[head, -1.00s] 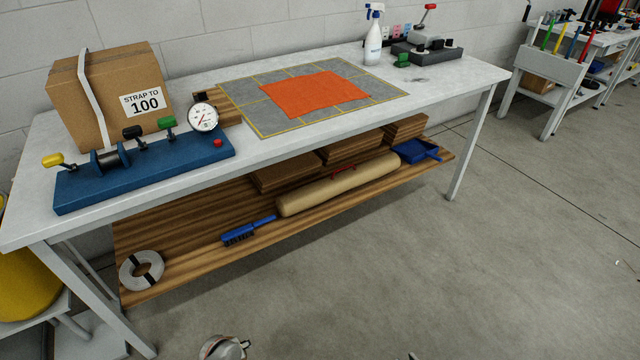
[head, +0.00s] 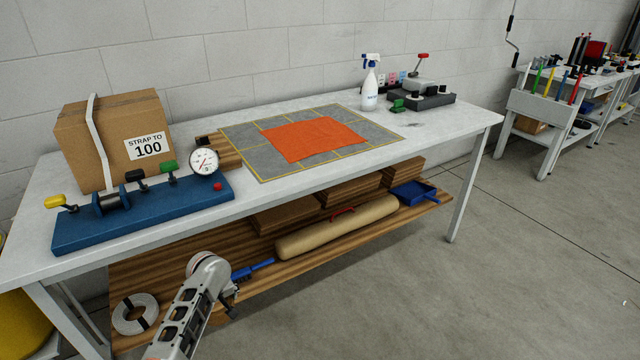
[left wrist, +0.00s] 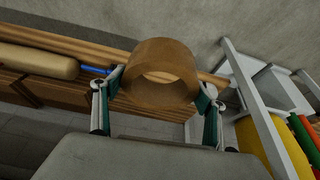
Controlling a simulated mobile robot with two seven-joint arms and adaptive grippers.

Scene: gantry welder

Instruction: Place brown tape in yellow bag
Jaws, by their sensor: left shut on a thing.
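The brown tape (left wrist: 158,80) is a wide brown ring in the left wrist view, held between the two fingers of my left gripper (left wrist: 157,95). My left arm rises from the bottom of the head view, with its gripper (head: 229,298) mostly turned from sight in front of the bench's lower shelf. The tape cannot be made out in the head view. A yellow rounded thing, likely the yellow bag (head: 20,328), shows partly at the lower left edge of the head view. In the left wrist view, yellow (left wrist: 262,147) also shows at the right, apart from the tape. My right gripper is out of view.
The white workbench (head: 440,135) bears a carton (head: 120,120), a blue fixture (head: 140,215) and an orange sheet (head: 312,138). Its wooden lower shelf holds a grey-white roll (head: 135,314), a tan roll (head: 340,226) and a blue brush. Floor at right is clear.

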